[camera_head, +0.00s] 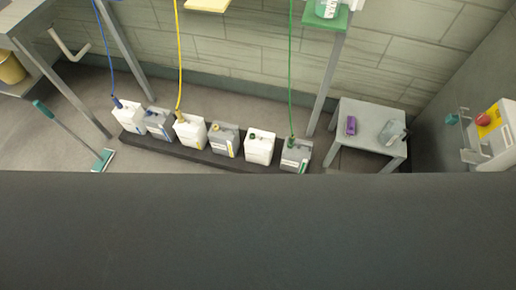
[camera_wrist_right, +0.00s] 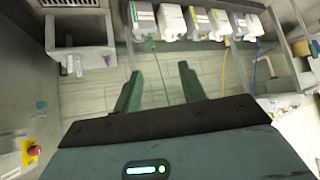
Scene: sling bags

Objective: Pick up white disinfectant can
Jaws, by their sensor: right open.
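Labels are too small to read, so I cannot tell which is the disinfectant. Grey cans stand between and beside them, the last with a green hose (camera_head: 296,156). In the right wrist view the row is at the top, with the hoseless white can (camera_wrist_right: 172,22) second from the left. My right gripper (camera_wrist_right: 160,72) is open and empty, apart from the cans. My left gripper is not in view.
The cans share a low dark platform (camera_head: 170,150). A grey stool (camera_head: 370,115) stands right of it, with a purple object (camera_head: 351,125) and a clear container on top. A wall is close behind.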

